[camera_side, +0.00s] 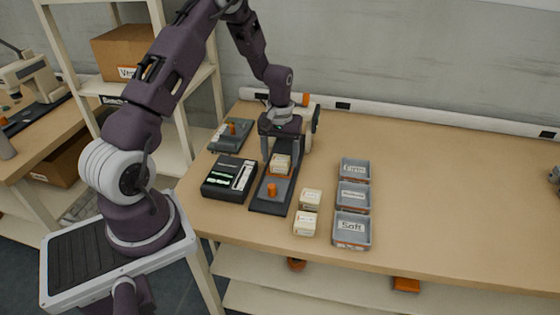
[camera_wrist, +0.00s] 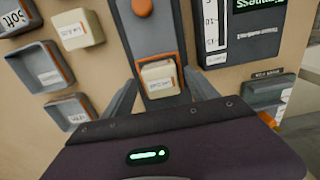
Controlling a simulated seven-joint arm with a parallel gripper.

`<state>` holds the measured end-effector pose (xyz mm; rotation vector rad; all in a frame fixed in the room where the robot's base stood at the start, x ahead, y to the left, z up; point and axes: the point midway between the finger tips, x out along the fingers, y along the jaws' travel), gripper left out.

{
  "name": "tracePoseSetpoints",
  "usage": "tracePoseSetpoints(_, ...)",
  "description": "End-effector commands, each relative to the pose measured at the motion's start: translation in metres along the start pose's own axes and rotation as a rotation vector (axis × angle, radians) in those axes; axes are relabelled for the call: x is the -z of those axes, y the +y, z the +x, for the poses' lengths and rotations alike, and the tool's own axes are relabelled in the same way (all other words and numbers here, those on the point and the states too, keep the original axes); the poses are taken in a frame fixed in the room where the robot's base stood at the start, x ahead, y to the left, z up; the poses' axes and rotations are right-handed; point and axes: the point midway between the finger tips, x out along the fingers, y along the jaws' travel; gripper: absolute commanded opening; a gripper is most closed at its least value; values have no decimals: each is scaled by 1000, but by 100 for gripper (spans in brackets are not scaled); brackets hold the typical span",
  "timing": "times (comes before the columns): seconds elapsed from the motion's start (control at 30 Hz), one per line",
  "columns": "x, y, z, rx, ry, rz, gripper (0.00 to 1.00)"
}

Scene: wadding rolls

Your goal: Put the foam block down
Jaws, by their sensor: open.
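A cream foam block (camera_side: 281,161) with a label sits on the long dark plate (camera_side: 266,207), in front of an orange edge. It also shows in the wrist view (camera_wrist: 159,80), near the middle. My gripper (camera_side: 284,156) is low over the plate, with its fingers on either side of the block. In the wrist view the fingers (camera_wrist: 160,88) stand apart, with visible gaps beside the block. An orange knob (camera_side: 271,189) stands on the plate nearer the front. The block's underside is hidden.
Two more cream blocks (camera_side: 311,198) (camera_side: 305,223) lie right of the plate. Three labelled grey trays stand further right, the front one (camera_side: 351,230) reading "Soft". A black box with a display (camera_side: 230,178) and a grey device (camera_side: 231,135) are left. The table's right side is clear.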

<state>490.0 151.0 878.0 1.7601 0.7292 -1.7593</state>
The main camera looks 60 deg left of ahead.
Motion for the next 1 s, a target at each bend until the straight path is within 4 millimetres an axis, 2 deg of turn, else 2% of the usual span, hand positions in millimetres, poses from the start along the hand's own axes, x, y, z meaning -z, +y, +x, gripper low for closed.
tracePoseSetpoints(0.1,5,6,-26,-1,5,2,68)
tracePoseSetpoints(0.3,4,11,-57,-3,9,11,68)
tracePoseSetpoints(0.37,-4,18,-79,-12,29,42,68)
tracePoseSetpoints(0.4,-13,24,-101,-21,52,76,68)
tracePoseSetpoints(0.47,-37,33,-142,-39,94,146,68)
tracePoseSetpoints(0.5,-57,38,-169,-52,126,201,68)
tracePoseSetpoints(0.57,-93,42,-207,-73,174,287,68)
tracePoseSetpoints(0.6,-119,41,-228,-86,207,345,68)
tracePoseSetpoints(0.67,-161,35,-256,-109,260,435,68)
tracePoseSetpoints(0.7,-188,28,-269,-123,295,494,68)
tracePoseSetpoints(0.8,-246,7,-284,-156,373,623,68)
tracePoseSetpoints(0.83,-260,0,-285,-164,392,655,68)
tracePoseSetpoints(0.9,-283,-12,-284,-179,428,713,68)
tracePoseSetpoints(0.97,-296,-20,-282,-187,448,745,68)
tracePoseSetpoints(1.0,-301,-23,-281,-190,457,759,71)
